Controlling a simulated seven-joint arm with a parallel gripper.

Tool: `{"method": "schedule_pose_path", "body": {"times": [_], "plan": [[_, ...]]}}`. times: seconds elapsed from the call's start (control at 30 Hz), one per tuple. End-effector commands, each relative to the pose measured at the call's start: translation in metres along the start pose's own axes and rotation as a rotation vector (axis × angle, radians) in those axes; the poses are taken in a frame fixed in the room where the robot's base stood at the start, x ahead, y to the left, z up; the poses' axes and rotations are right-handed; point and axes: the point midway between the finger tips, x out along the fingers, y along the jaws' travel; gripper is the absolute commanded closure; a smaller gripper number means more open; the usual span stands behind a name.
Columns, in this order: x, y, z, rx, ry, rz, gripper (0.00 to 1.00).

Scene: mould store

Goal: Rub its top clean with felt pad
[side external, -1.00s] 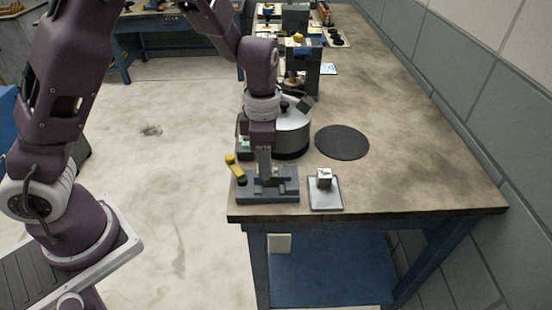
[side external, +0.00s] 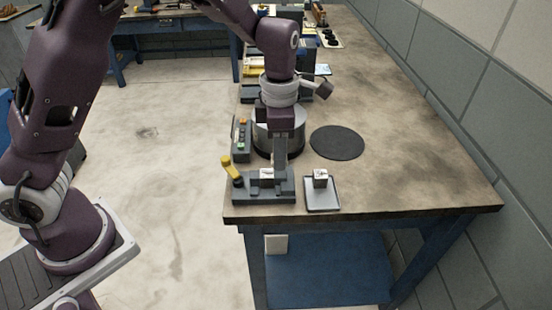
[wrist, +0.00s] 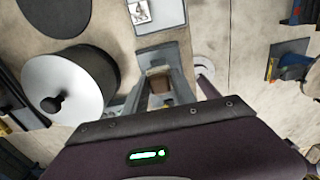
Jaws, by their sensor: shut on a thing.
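My gripper (side external: 280,168) points down over the grey clamping fixture (side external: 245,190) near the table's front left corner. In the wrist view, my gripper (wrist: 160,88) is shut on a small brown piece, which I take as the felt pad (wrist: 159,82). The pad is mostly hidden by the fingers. A pale metal block (side external: 266,174) shows in the fixture, just left of the fingertips; I cannot tell whether the pad touches it. The fixture has a yellow-handled lever (side external: 228,167).
A grey tray (side external: 334,202) with a small metal block (side external: 320,178) stands just right of the fixture. A silver drum (wrist: 62,88) with a black knob is behind it, beside a black round mat (side external: 337,143). A button box (side external: 241,140) stands left of the drum. The table's right side is clear.

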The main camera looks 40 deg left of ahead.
Motion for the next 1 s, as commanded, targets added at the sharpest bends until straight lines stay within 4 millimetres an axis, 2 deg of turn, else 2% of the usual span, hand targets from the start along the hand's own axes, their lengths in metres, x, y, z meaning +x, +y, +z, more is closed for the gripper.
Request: {"method": "schedule_pose_path", "body": {"times": [0.53, 1.0], "plan": [[-0.048, 0.0, 0.0, 0.001, -0.001, 0.001, 1.0], [-0.051, 0.0, 0.0, 0.001, 0.0, 0.0, 1.0]]}}
